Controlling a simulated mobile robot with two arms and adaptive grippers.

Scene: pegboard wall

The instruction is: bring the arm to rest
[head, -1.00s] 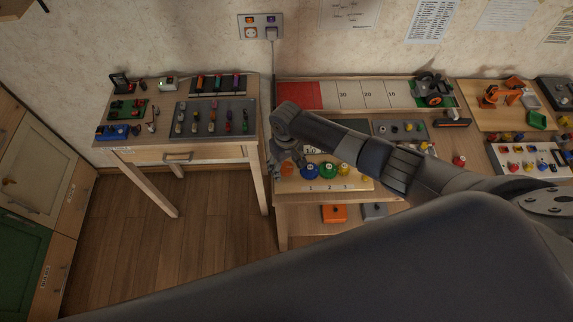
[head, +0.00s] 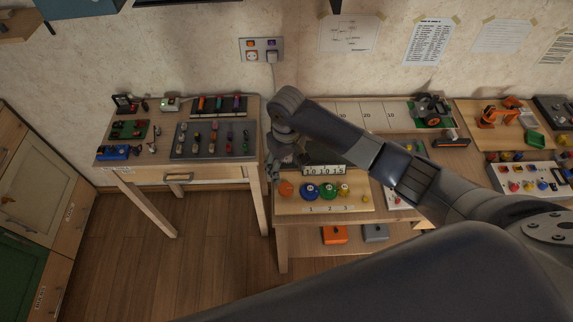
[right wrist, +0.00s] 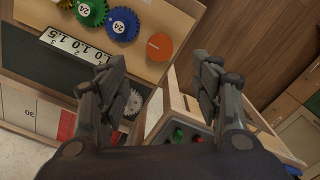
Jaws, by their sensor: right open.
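My right arm reaches in from the right in the head view, and its gripper (head: 272,172) hangs down at the left end of the gear board (head: 350,206). In the right wrist view the gripper (right wrist: 155,78) has its two fingers wide apart, with nothing between them. An orange disc (head: 286,188), a blue gear (head: 309,191) and a green gear (head: 328,191) sit on the board. The orange disc also shows in the right wrist view (right wrist: 159,47), beyond the fingers. The gripper seems apart from these parts. My left gripper is not in view.
A small table (head: 225,173) with trays of parts stands at the left. The long workbench (head: 283,215) carries a number strip (head: 324,170), a wheeled model (head: 432,108) and an orange arm model (head: 500,112). Floor (head: 150,265) shows clear at the lower left.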

